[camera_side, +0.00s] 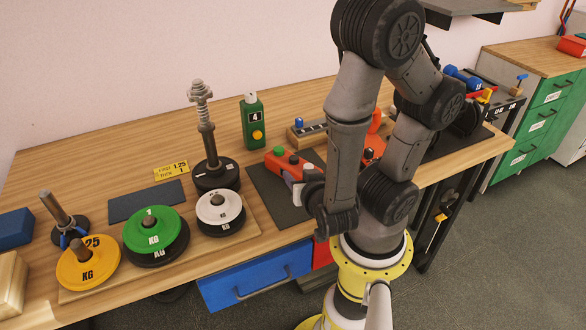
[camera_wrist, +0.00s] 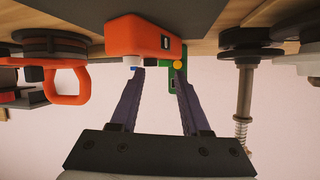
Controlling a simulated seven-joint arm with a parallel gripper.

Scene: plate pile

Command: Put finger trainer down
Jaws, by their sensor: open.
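In the side view my gripper (camera_side: 297,185) is low at the trainer's near side, partly hidden by my arm. Whether a finger touches the trainer cannot be told.
A green box marked 4 (camera_side: 253,122) stands behind the trainer. A post with a spring (camera_side: 205,120) stands to its left, near white (camera_side: 220,208), green (camera_side: 152,230) and yellow (camera_side: 88,262) plates. An orange handle (camera_wrist: 67,86) shows at the wrist view's left.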

